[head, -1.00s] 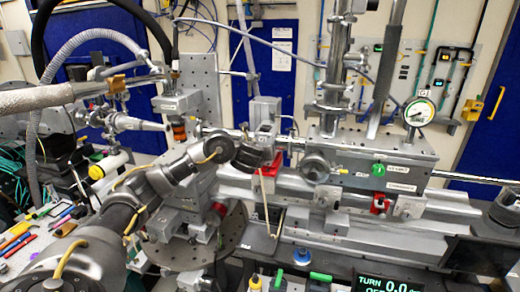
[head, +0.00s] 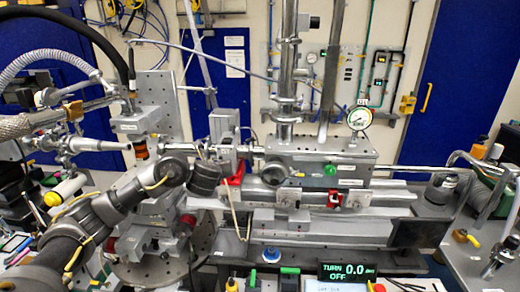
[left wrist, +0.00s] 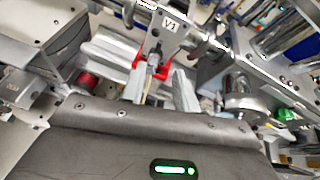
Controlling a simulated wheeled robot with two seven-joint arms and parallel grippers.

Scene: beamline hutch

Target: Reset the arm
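My left arm comes in from the left in the head view, and its gripper (head: 232,172) is at the grey block beside the beamline pipe. In the left wrist view, the pale fingers (left wrist: 150,75) stand apart, with a grey stem and a thin beige strip showing between them. A plate marked V1 (left wrist: 169,22) and red parts (left wrist: 163,70) lie just beyond the fingers. I cannot tell whether the fingers touch anything. The red part also shows in the head view (head: 236,168), partly hidden. My right gripper is not in view.
A grey housing with a green knob (head: 330,170) and a pressure gauge (head: 359,117) stands right of the gripper. A display (head: 346,271) reads TURN 0.0, OFF. A vertical post (head: 287,70) rises behind. A crowded grey bench (head: 450,262) is at the right.

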